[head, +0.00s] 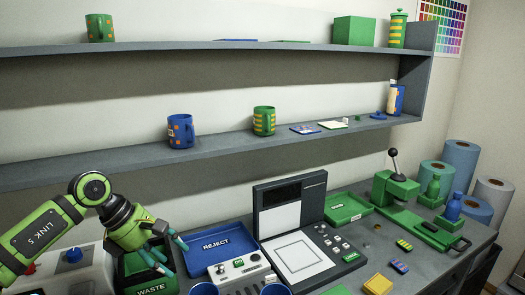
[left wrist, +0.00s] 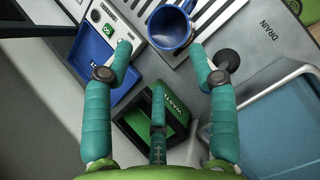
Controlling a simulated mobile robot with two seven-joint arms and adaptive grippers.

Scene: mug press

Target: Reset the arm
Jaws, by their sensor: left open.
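My left gripper (head: 160,254) is in the head view at the lower left, above the bench between the green waste bin (head: 150,284) and the blue reject tray (head: 225,243). In the left wrist view my left gripper (left wrist: 170,55) has its teal fingers spread apart with nothing held between them. A blue mug (left wrist: 171,27) stands beyond the fingertips there, apart from them as far as I can tell. The waste bin (left wrist: 160,118) shows below between the fingers. My right gripper is not in view.
A lower shelf holds a blue mug (head: 181,131) and a green striped mug (head: 264,121). A green mug (head: 100,28) is on the upper shelf. A green press (head: 396,188) stands at the right. A dark machine (head: 290,208) with a screen stands mid-bench.

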